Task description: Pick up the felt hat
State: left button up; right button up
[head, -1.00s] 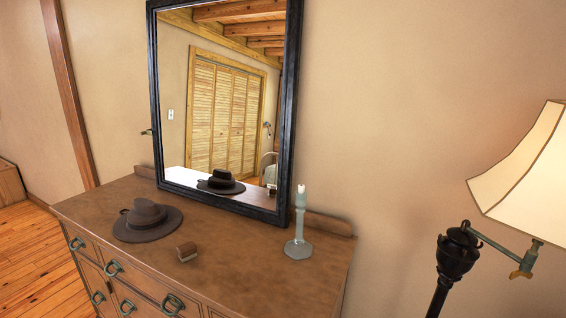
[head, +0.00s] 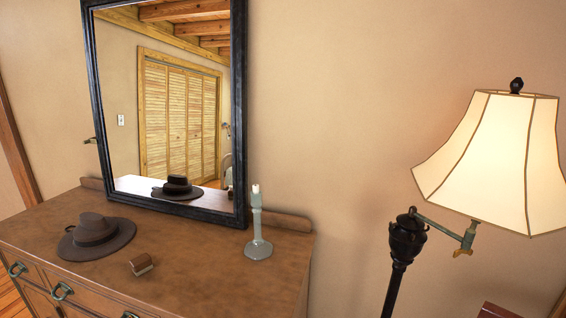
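The felt hat (head: 97,233) is dark brown with a wide brim and a darker band. It lies crown up on the left part of the wooden dresser top (head: 200,262), near the front edge. Its reflection shows in the mirror. Neither of my grippers is in the head view.
A small brown block-like object (head: 142,265) lies to the right of the hat. A grey-green candlestick (head: 257,228) with a candle stands farther right. A black-framed mirror (head: 240,120) stands at the back of the dresser. A floor lamp (head: 492,165) with a cream shade stands at the right.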

aim_at(97, 236)
jog(key=u, duration=1.3)
jog(key=k, duration=0.55)
jog(key=u, duration=0.3)
jog(key=i, duration=0.9)
jog(key=z, duration=0.15)
